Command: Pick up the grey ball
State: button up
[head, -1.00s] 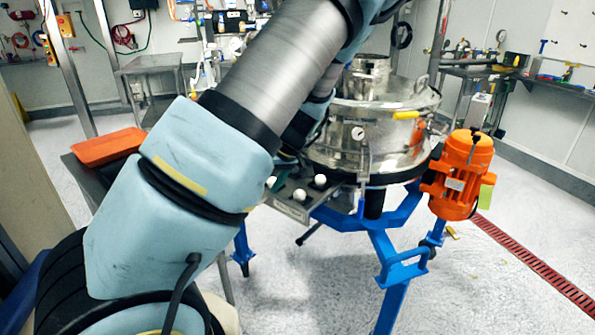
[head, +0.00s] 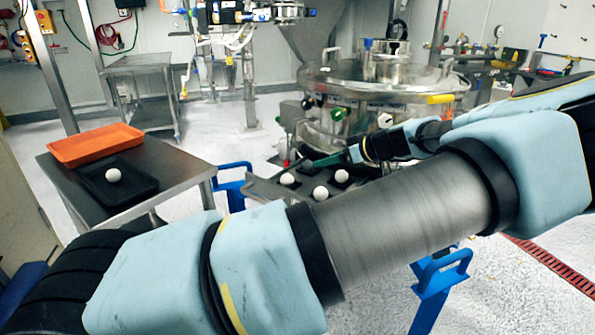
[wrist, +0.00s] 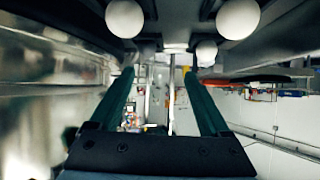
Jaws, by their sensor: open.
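No ball is plainly grey; the balls I see look white or pale. Pale balls sit on a dark rack in front of the sifter: a left ball (head: 288,179), a front ball (head: 321,193) and a right ball (head: 341,176). Another pale ball (head: 113,175) lies in a black tray at left. My gripper (head: 312,163) has dark green fingers, partly hidden, close to the rack balls. In the wrist view my gripper (wrist: 160,78) is open, with no ball between its fingers. Pale balls show above the fingers there, at left (wrist: 124,18) and right (wrist: 238,18).
The steel sifter (head: 400,78) on blue legs stands just behind my gripper. An orange tray (head: 95,144) lies on the steel table at left.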

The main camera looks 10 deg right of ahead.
aim_at(309, 166)
jog(key=shift+d+t, duration=0.4)
jog(key=shift+d, duration=0.3)
jog(key=shift+w, duration=0.3)
jog(key=p+x, duration=0.1)
jog(key=x, duration=0.2)
jog(key=shift+w+a+f, duration=0.1)
jog(key=shift+w+a, duration=0.05)
jog(key=shift+w, duration=0.2)
jog(key=shift+d+f+p+x, duration=0.15)
jog(key=shift+p+x, duration=0.3)
jog(key=shift+x, duration=0.6)
jog(key=shift+d+f+p+x, duration=0.1)
jog(key=shift+p+x, duration=0.3)
jog(key=shift+x, duration=0.7)
jog(key=shift+d+f+p+x, duration=0.15)
jog(key=shift+p+x, duration=0.3)
jog(key=shift+x, duration=0.6)
jog(key=shift+r, duration=0.1)
grip_shut()
